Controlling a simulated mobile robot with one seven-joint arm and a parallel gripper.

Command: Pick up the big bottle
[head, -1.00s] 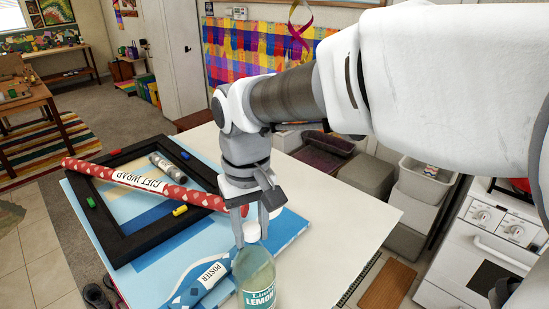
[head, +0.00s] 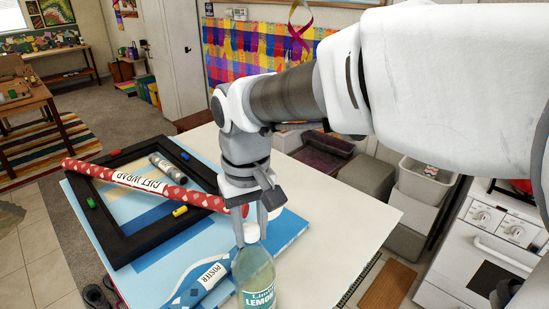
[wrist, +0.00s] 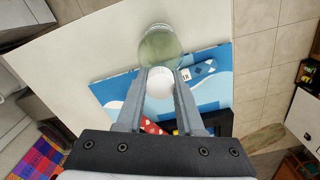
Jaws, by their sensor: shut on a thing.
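The big bottle (head: 253,278) is pale green with a teal and white lemon drink label. It stands upright at the near edge of the white table in the head view, its bottom cut off by the frame. In the wrist view its green body (wrist: 160,45) shows beyond the fingertips, with its round white cap (wrist: 160,83) between the fingers. My gripper (head: 252,238) points down over the bottle, with its two fingers shut on the bottle's top around the cap and neck.
A blue poster tube (head: 205,283) lies just left of the bottle. A red gift wrap roll (head: 140,183) lies across a black frame (head: 120,245) with small coloured pieces and a grey cylinder (head: 167,168). The white tabletop (head: 330,235) is clear on the right.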

